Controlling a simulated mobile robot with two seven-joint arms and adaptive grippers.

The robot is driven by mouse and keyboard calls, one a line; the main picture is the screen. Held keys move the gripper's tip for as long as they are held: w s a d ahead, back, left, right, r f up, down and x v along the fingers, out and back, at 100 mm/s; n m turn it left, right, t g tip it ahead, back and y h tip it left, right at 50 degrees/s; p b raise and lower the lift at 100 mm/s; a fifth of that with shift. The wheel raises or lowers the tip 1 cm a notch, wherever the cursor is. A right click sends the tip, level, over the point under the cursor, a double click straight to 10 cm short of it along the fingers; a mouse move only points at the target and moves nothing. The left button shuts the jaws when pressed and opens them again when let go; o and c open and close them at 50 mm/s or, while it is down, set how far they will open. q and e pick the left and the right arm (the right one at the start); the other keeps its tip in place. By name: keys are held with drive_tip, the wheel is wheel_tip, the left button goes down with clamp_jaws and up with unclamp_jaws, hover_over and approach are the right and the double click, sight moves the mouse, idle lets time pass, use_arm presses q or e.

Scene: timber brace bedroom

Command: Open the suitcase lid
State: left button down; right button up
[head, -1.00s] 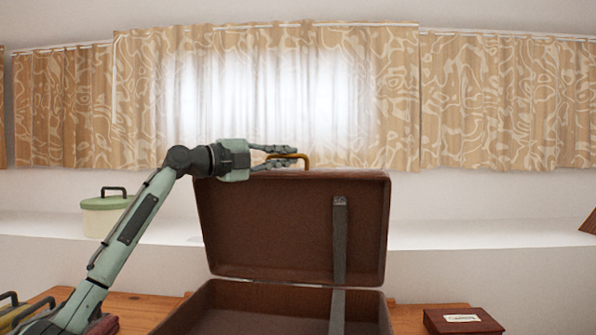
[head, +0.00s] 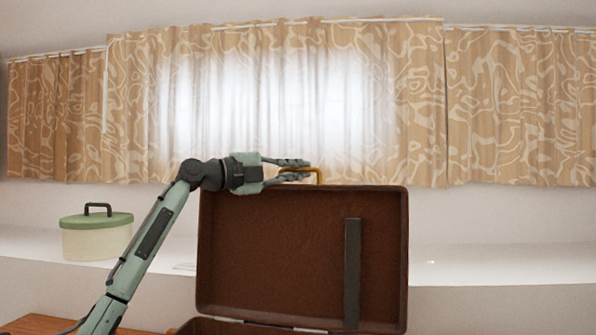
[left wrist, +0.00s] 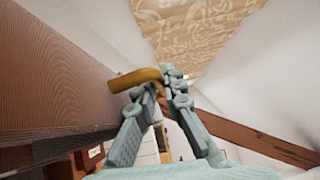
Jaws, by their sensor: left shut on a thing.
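The brown suitcase lid (head: 290,250) stands about upright in the head view, its inner side with a dark strap (head: 352,270) facing me. Only a thin edge of the suitcase base (head: 215,326) shows at the bottom; the rest is cut off. A golden-brown handle (head: 320,176) sits on the lid's top edge. My left gripper (head: 299,170) comes in from the left and is shut on this handle. The left wrist view shows the handle (left wrist: 133,80) at the fingertips, beside the brown suitcase side (left wrist: 50,80). My right gripper is not in view.
A cream pot with a green lid (head: 97,235) stands on the white ledge (head: 480,262) behind, left of the suitcase. Patterned curtains (head: 500,110) hang behind and above the lid. A wooden surface (head: 45,325) shows at lower left. The ledge right of the lid looks clear.

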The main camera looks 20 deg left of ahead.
use_arm(q)
drive_tip(key=shift+a+r, duration=0.1)
drive_tip(key=shift+r, duration=0.15)
drive_tip(key=c, duration=1.9)
unclamp_jaws()
drive_tip(key=shift+s, duration=0.1)
drive_tip(key=shift+f, duration=0.1)
drive_tip(key=v, duration=1.2)
